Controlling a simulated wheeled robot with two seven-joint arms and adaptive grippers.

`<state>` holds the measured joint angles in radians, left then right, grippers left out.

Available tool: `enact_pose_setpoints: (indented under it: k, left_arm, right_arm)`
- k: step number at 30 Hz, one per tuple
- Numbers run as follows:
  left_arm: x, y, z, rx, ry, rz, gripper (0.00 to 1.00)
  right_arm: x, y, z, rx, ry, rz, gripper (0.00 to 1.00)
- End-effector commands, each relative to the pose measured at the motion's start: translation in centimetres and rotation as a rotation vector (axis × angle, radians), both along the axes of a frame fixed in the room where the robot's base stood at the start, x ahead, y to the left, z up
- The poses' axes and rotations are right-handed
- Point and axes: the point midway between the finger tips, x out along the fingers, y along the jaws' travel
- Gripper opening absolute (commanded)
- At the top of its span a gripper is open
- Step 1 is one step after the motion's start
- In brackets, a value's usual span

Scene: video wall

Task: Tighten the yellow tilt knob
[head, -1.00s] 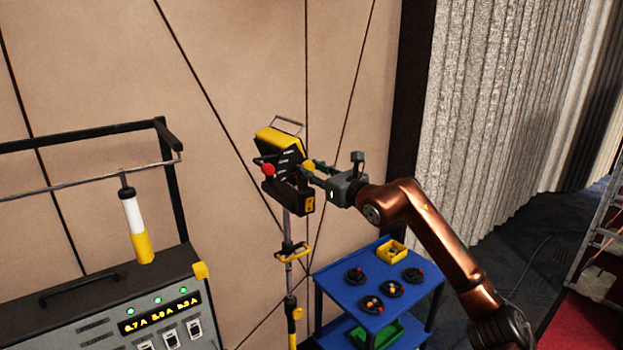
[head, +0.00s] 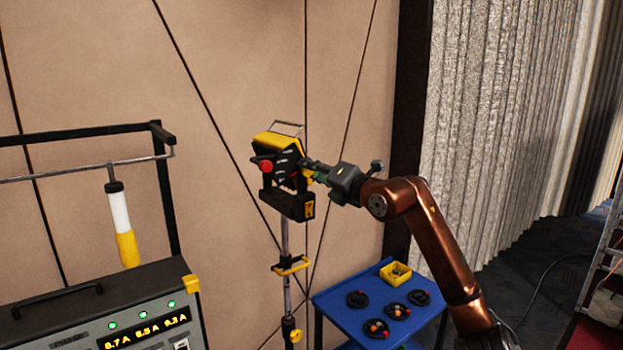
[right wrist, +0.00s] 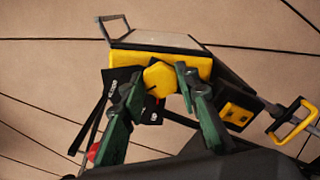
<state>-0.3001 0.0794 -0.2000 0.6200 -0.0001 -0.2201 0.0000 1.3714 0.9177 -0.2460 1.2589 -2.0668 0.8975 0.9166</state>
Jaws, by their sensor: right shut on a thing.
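The yellow tilt knob (right wrist: 160,78) sits on the side of a yellow and black lamp head (head: 283,150). In the right wrist view the knob lies between the two green fingers of my right gripper (right wrist: 161,82), one finger on each side. My right gripper (head: 311,170) is shut on the knob, and in the head view it reaches the lamp from the right and partly hides the knob. The lamp head is held in a black yoke (head: 287,203) on a slim stand (head: 286,240). My left gripper is not in view.
A red knob (head: 266,166) is on the lamp's other side. A blue cart (head: 345,315) with several black round items and a yellow bin (head: 396,272) stands below my right arm. A grey control box (head: 130,300) is at lower left. The panelled wall is close behind the lamp.

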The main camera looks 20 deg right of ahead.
Motion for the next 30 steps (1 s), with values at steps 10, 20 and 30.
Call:
enact_pose_setpoints:
  k: [10,20,30]
  left_arm:
    - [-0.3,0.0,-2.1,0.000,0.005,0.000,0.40]
    - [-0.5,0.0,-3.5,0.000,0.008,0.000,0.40]
    - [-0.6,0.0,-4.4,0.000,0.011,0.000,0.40]
  right_arm:
    - [0.0,-0.2,-0.1,0.309,0.109,-0.003,0.05]
    - [0.1,-0.2,-0.2,0.597,0.213,-0.002,0.05]
    - [0.1,-0.2,-0.3,0.821,0.296,-0.002,0.05]
